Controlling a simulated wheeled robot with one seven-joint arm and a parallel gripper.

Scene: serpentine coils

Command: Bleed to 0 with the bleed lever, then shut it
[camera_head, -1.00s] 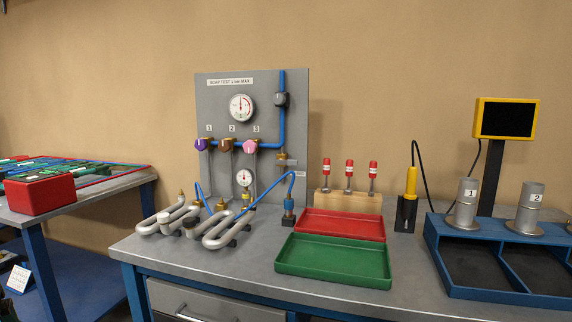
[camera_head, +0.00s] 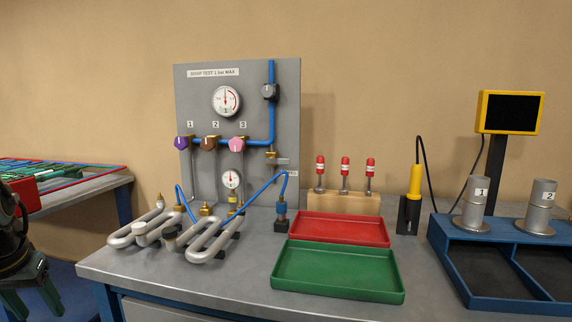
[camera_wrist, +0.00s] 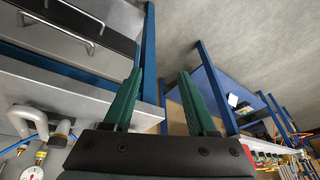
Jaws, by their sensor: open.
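A grey panel (camera_head: 200,80) stands at the back of the bench. A brass valve (camera_head: 272,155) with a small grey lever (camera_head: 279,161) sits under the blue pipe at its right side; I take this for the bleed lever, but its exact setting is too small to tell. The large gauge (camera_head: 226,100) has its needle pointing about straight up; its numbers are unreadable. A smaller gauge (camera_head: 231,180) sits lower. My gripper (camera_wrist: 159,73) has green fingers spread apart with nothing between them. In the head view it is at the far left, well away from the panel.
Purple (camera_head: 181,143), brown (camera_head: 208,143) and pink (camera_head: 237,144) knobs line the panel. Grey serpentine coils (camera_head: 205,245) and a blue hose (camera_head: 262,188) lie before it. Red (camera_head: 340,230) and green (camera_head: 340,270) trays are to the right.

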